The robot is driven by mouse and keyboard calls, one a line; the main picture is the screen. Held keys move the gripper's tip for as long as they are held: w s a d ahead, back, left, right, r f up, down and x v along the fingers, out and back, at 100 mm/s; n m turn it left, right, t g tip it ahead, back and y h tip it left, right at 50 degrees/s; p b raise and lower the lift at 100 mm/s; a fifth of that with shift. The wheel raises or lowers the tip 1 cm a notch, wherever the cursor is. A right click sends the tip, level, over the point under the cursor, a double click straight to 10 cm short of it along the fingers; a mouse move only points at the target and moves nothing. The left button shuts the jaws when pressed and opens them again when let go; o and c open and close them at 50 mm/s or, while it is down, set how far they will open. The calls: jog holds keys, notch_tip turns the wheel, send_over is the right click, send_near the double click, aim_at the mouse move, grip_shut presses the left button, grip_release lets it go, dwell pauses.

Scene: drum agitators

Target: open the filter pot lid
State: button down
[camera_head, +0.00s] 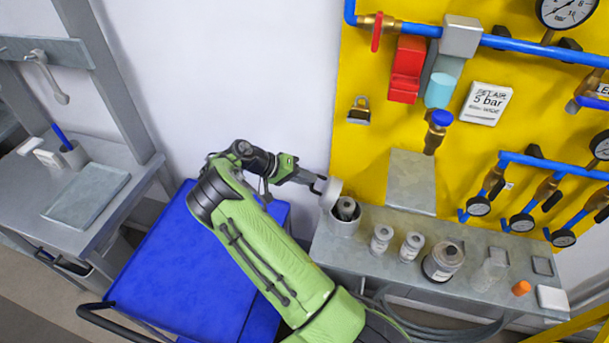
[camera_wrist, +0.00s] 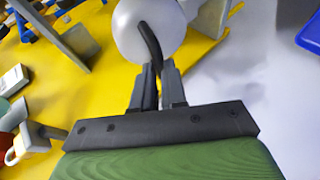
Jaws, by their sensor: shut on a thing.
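The filter pot (camera_head: 343,227) is a grey cylinder at the left end of the grey shelf. Its mouth shows, with a grey round piece (camera_head: 347,208) inside. The lid (camera_head: 331,192) is a pale round disc, tilted up at the pot's back left rim; I cannot tell whether it is hinged to the pot. My gripper (camera_head: 317,184) is beside the lid, reaching in from the left. In the wrist view the lid (camera_wrist: 135,35) fills the top middle, and my gripper (camera_wrist: 158,72) is shut on its dark curved handle (camera_wrist: 150,45).
Two small jars (camera_head: 381,239) and a larger dark-topped jar (camera_head: 443,262) stand right of the pot on the shelf (camera_head: 390,268). A yellow panel (camera_head: 400,140) with blue pipes and gauges rises behind. A blue cart (camera_head: 185,270) stands at the left, under my arm.

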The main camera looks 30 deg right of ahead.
jog(key=w+a+f+b, duration=0.3)
jog(key=f+b, duration=0.4)
jog(key=shift+a+f, duration=0.15)
jog(key=shift+a, duration=0.15)
dwell(0.5)
jog(key=c, duration=1.4)
grip_release()
jog(key=shift+c, duration=0.2)
jog(key=shift+o, duration=1.1)
jog(key=shift+w+f, duration=0.1)
jog(key=shift+w, duration=0.15)
jog(key=shift+o, duration=0.3)
jog(key=shift+w+r, duration=0.1)
jog(key=shift+r, duration=0.15)
